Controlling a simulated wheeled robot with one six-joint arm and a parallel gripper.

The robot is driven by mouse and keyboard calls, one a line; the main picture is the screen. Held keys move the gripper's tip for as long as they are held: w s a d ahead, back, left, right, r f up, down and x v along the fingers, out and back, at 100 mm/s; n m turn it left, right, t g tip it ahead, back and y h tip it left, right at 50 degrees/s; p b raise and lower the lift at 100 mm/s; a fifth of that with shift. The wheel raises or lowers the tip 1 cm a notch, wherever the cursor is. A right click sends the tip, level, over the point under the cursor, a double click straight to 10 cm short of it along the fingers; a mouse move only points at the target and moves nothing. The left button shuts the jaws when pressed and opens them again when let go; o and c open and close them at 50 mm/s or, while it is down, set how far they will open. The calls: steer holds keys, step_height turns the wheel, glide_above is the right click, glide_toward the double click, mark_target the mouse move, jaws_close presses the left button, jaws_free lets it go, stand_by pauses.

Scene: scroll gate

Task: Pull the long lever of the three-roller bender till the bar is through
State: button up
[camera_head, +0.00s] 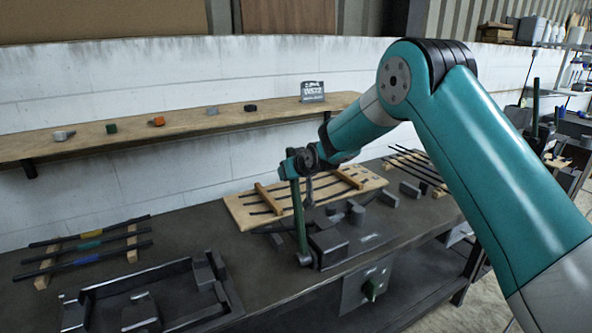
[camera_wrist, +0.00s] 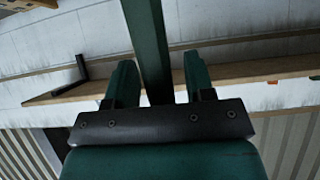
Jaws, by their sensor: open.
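The long green lever (camera_head: 299,222) stands nearly upright at the left side of the three-roller bender (camera_head: 345,240), a dark machine on the workbench. My gripper (camera_head: 291,165) is at the lever's upper end. In the wrist view my gripper (camera_wrist: 160,82) is open, with one green finger on each side of the lever (camera_wrist: 148,35). The lever passes between the fingers, with a gap visible at the right finger. The bar in the bender cannot be made out clearly; the rollers are small and hard to tell apart.
A wooden board with dark rods (camera_head: 240,212) lies behind the bender. A dark frame fixture (camera_head: 85,305) and a rack of rods (camera_head: 45,270) are on the left. A wall shelf (camera_head: 190,128) with small blocks runs behind. A panel with a green knob (camera_head: 350,292) hangs on the bench front.

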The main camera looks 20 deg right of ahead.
steer(key=b+v, duration=0.5)
steer(key=v, duration=1.2)
steer(key=shift+b, duration=0.4)
steer(key=shift+s+r, duration=0.1)
steer(key=shift+s, duration=0.05)
steer(key=s+a+f+n+g, duration=0.1)
steer(key=s+a+g, duration=0.2)
steer(key=s, duration=0.8)
steer(key=s+a+f+n+g+y, duration=0.1)
steer(key=s+a+f+n+g, duration=0.1)
steer(key=s, duration=1)
steer(key=s+a+f+n+g+y, duration=0.1)
steer(key=s+a+g, duration=0.4)
steer(key=s, duration=0.7)
steer(key=shift+s+f+n+g, duration=0.2)
steer(key=shift+f+n+g, duration=0.25)
steer(key=shift+f, duration=0.25)
steer(key=shift+a, duration=0.1)
steer(key=shift+c, duration=0.2)
